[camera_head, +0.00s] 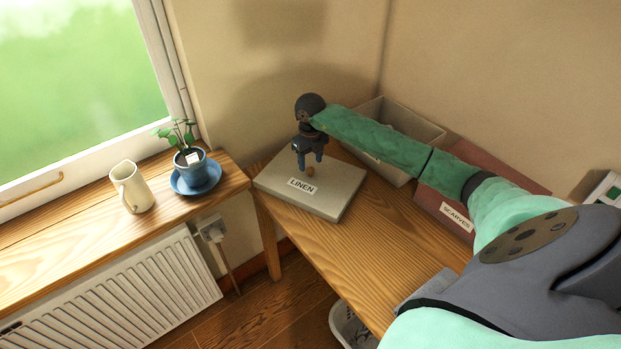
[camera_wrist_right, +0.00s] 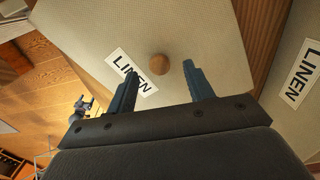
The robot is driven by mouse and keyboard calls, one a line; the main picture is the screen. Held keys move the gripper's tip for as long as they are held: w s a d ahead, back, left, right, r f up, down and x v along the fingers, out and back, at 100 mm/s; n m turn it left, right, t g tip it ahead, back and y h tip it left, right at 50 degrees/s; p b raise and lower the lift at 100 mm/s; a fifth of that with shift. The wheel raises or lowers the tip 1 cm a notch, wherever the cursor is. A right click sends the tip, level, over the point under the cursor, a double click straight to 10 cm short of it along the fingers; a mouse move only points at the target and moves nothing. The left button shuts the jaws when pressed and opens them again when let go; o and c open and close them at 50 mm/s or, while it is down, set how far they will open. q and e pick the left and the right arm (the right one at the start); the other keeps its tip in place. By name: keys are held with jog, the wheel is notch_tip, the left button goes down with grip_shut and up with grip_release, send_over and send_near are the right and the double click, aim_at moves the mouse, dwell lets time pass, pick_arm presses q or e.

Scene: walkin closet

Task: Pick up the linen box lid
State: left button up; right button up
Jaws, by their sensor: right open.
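The linen box lid (camera_head: 335,193) is a flat grey-beige slab with a LINEN label and a small round wooden knob (camera_head: 310,171). It lies on the wooden table, and it fills much of the right wrist view (camera_wrist_right: 215,35). My right gripper (camera_head: 308,166) points down over the lid, open and empty. In the right wrist view its two blue fingers (camera_wrist_right: 160,80) are spread, with the knob (camera_wrist_right: 160,64) between their tips or just beyond; contact cannot be told. My left gripper is not in view.
A grey open box (camera_head: 425,128) stands behind my right arm; a LINEN label shows on it in the wrist view (camera_wrist_right: 297,85). A reddish SCARVES box (camera_head: 432,203) is beside it. A jug (camera_head: 130,188) and potted plant (camera_head: 190,160) stand on the sill. Table front (camera_head: 375,245) is clear.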

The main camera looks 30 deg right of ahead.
aim_at(311, 169)
notch_tip(311, 169, down, 2)
jog(key=shift+f+b, duration=0.25)
jog(key=shift+b, duration=0.05)
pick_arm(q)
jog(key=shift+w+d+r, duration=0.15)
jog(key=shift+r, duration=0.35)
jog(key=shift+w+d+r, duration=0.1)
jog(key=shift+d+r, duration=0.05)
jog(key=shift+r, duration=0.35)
pick_arm(e)
jog(key=shift+f, duration=0.4)
